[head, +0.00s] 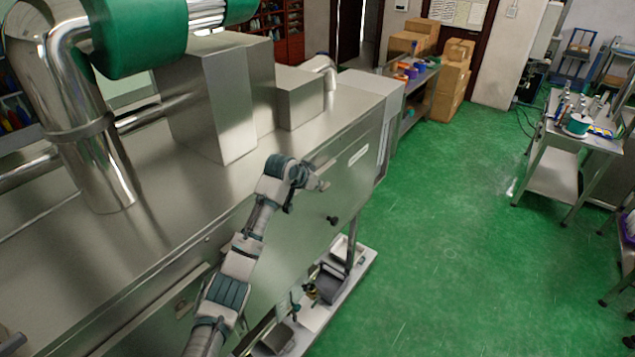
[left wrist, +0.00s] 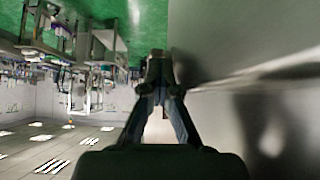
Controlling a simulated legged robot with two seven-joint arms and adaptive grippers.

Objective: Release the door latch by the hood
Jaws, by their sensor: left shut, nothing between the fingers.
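The steel machine with its hood (head: 222,100) fills the left and middle of the head view. My left gripper (head: 318,183) is beside the machine's upper front edge, over the front panel (head: 300,245). It is shut and empty. A black knob (head: 332,220) on that panel sits below the gripper, apart from it in the picture; I cannot tell whether it is the door latch. In the left wrist view, the fingers (left wrist: 160,62) meet at their tips, with a grey metal surface (left wrist: 225,40) close on the right. My right gripper is not in view.
Steel pipes (head: 85,150) and a green cylinder (head: 140,35) rise at the left. A low shelf (head: 310,318) juts out under the panel. Cardboard boxes (head: 450,85) stand at the back, and a steel table (head: 555,135) stands at the right. The green floor between is clear.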

